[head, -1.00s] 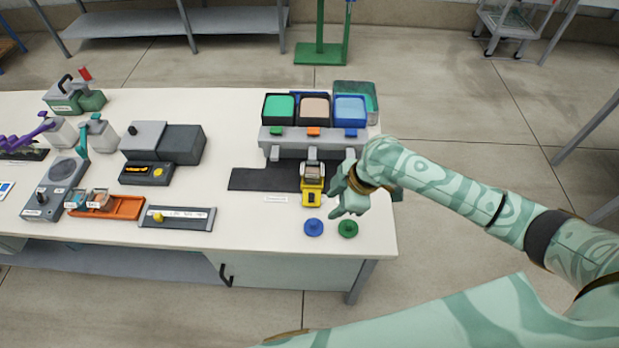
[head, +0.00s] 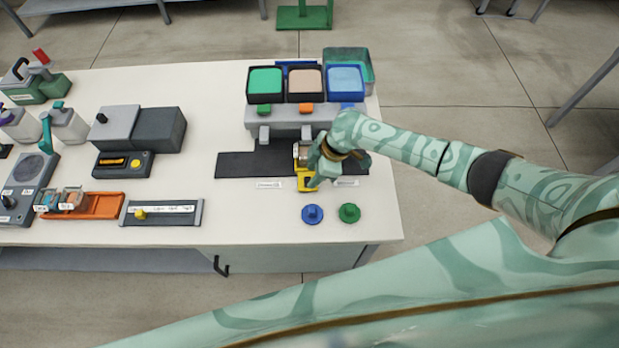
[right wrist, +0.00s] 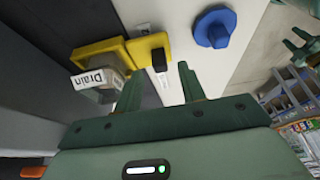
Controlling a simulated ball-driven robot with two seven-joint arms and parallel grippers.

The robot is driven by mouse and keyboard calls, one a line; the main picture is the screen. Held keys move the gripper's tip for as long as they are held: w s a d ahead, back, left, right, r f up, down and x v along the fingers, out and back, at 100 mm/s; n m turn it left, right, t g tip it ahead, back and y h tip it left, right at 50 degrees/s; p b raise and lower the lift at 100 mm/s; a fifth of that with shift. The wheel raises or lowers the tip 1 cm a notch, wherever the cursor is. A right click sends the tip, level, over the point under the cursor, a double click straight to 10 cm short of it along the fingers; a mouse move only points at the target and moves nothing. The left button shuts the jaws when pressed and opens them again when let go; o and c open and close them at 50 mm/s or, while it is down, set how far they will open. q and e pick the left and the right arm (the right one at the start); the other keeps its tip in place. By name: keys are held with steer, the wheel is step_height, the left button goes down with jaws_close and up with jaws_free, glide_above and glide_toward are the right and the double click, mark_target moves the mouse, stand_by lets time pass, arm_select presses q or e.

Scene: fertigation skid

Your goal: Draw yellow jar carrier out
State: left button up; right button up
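The yellow jar carrier (head: 303,184) sits at the front edge of a dark mat (head: 235,165), below the grey dispenser. Its jar shows behind the handle; in the right wrist view the carrier (right wrist: 98,48) holds a clear jar (right wrist: 100,82) labelled "Drain". A black grip piece (right wrist: 159,60) is on the yellow handle plate. My right gripper (head: 318,176) is at the carrier's right front and partly hides it. In the right wrist view its fingers (right wrist: 158,82) are apart, with the black grip piece just beyond the gap between the tips. My left gripper is out of view.
A blue knob (head: 312,214) and a green knob (head: 349,213) stand in front of the carrier. The grey dispenser (head: 290,119) with three coloured bins is behind it. An orange tray (head: 100,206) and a grey slider panel (head: 163,212) lie left. Bare table lies between.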

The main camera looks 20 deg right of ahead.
steer(key=shift+x, duration=0.85)
steer(key=shift+a+f+b, duration=0.3)
steer(key=shift+f+b, duration=0.05)
steer(key=shift+f, duration=0.2)
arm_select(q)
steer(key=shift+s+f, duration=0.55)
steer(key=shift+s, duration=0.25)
arm_select(e)
jaws_close()
